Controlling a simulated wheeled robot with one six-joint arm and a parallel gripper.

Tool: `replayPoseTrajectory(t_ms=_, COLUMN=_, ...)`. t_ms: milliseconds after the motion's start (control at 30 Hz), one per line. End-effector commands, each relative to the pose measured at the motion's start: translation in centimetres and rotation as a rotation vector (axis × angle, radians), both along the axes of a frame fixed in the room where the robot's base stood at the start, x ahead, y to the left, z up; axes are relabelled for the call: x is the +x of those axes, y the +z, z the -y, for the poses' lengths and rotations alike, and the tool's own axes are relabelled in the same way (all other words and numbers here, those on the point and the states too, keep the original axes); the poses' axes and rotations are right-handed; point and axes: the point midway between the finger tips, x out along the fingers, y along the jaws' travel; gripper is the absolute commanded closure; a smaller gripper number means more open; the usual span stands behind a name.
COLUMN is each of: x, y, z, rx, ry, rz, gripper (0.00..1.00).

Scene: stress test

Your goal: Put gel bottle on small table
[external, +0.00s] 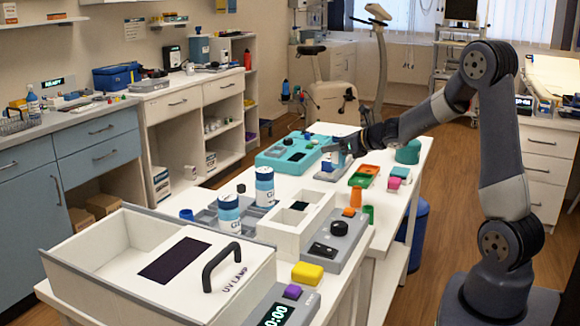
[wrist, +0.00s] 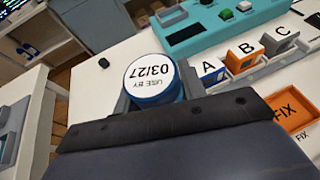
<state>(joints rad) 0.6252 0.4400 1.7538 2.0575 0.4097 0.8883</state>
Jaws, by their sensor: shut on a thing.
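My gripper (external: 347,145) is above the far part of the white table (external: 338,130). In the wrist view it (wrist: 155,105) is shut on a round bottle (wrist: 152,78) with a blue rim and a white top reading "USE BY 03/27". Only the bottle's top shows there; its body is hidden, and I cannot tell whether its base touches anything. Two upright white-and-blue bottles, one nearer (external: 229,215) and one farther (external: 264,187), stand on a grey tray on the white worktop. I cannot tell for certain which surface is the small table.
A teal device (external: 290,152) lies left of my gripper. Blocks marked A (wrist: 210,70), B and C stand close to the bottle in the wrist view. An orange "FIX" tray (wrist: 291,113) is to their right. A white UV-lamp box (external: 165,265) fills the near end.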

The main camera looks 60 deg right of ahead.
Motion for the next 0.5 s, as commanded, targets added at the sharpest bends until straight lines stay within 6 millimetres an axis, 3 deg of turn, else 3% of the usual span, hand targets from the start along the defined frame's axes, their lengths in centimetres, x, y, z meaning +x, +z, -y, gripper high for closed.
replayPoseTrajectory(t_ms=33, x=0.0, y=-1.7, z=0.0, rx=0.003, ry=0.0, rz=-0.001, gripper=0.9)
replayPoseTrajectory(t_ms=100, x=0.0, y=-2.8, z=0.0, rx=0.004, ry=-0.002, rz=0.0, gripper=0.9)
replayPoseTrajectory(t_ms=500, x=0.0, y=-7.4, z=0.0, rx=0.002, ry=-0.002, rz=-0.001, gripper=0.9)
